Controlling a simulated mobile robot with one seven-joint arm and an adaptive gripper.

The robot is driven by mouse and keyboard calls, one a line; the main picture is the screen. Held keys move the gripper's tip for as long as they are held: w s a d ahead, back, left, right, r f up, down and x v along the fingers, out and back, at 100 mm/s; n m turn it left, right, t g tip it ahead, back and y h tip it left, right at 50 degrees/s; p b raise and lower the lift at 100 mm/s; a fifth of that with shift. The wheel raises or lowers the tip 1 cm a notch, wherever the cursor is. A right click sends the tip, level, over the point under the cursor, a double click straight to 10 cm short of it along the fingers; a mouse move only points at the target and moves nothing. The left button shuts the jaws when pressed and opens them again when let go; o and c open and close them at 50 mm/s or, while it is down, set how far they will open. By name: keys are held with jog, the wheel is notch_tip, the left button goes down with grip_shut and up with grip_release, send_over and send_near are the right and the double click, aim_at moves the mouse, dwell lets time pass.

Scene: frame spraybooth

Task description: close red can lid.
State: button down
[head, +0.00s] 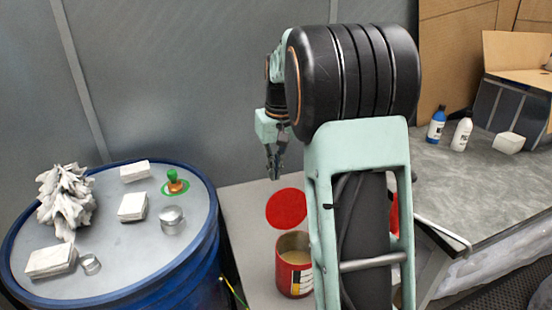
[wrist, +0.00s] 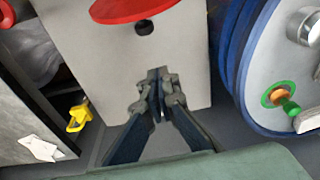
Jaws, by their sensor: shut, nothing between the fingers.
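A red can (head: 293,280) with a pale label stands on the grey bench, open at the top, its inside beige. A round red lid (head: 287,209) shows just behind the can's rim; I cannot tell whether it is joined to the can. My gripper (head: 275,172) is shut and empty, pointing down above and behind the lid, apart from it. In the wrist view my gripper (wrist: 157,76) has its fingertips together over the bare bench. A red round surface (wrist: 130,8), probably the lid, is cut off at the top edge there.
A blue drum (head: 205,240) stands left of the bench, with white boxes (head: 50,261), tins (head: 172,220) and crumpled white material (head: 66,200) on top. Bottles (head: 461,132) and a cardboard box (head: 515,60) are on the right-hand bench. My arm hides part of another red thing (head: 392,212).

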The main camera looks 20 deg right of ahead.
aim_at(285, 207)
jog(key=shift+s+f, duration=0.25)
jog(key=shift+s, duration=0.35)
jog(key=shift+s+f, duration=0.25)
jog(key=shift+s, duration=0.35)
jog(key=shift+s+f, duration=0.25)
jog(key=shift+s, duration=0.35)
jog(key=shift+b, duration=0.35)
